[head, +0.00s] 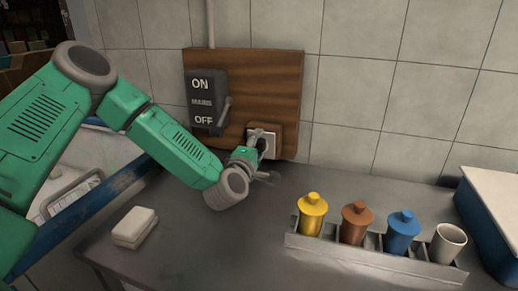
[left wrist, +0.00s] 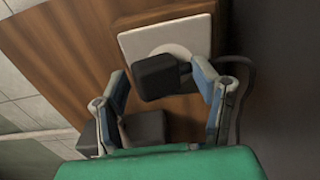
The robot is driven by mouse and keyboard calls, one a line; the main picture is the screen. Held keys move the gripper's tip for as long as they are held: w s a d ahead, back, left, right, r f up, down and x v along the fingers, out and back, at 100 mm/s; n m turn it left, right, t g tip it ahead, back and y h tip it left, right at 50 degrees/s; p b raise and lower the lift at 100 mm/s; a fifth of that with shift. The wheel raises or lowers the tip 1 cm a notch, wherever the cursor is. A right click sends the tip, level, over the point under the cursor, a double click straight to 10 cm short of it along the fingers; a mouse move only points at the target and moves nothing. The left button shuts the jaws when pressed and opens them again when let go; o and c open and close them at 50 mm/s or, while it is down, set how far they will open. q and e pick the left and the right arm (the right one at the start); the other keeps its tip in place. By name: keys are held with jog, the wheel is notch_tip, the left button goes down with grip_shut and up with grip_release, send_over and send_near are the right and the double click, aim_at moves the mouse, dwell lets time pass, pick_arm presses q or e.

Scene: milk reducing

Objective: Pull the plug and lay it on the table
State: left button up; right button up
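The black plug (left wrist: 158,76) sits in the round recess of a white socket (left wrist: 135,42) on a wooden board. In the head view the socket (head: 271,145) is partly hidden by my left gripper (head: 258,150). In the left wrist view the two fingers stand either side of the plug, with a gap at the left finger; whether the right finger touches it I cannot tell. A dark cable (left wrist: 247,85) curves beside the right finger. The grey table (head: 225,235) lies below the socket. My right gripper is not in view.
A mains switch (head: 206,102) is on the wooden board (head: 265,80). A rack (head: 375,262) holds yellow, brown and blue bottles and a white cup (head: 447,243). A white block (head: 135,227) lies at the left. The table's middle is clear.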

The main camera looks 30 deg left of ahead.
pick_arm(q)
jog(key=shift+w+f, duration=0.1)
jog(key=shift+s, duration=0.35)
jog(key=v, duration=1.1)
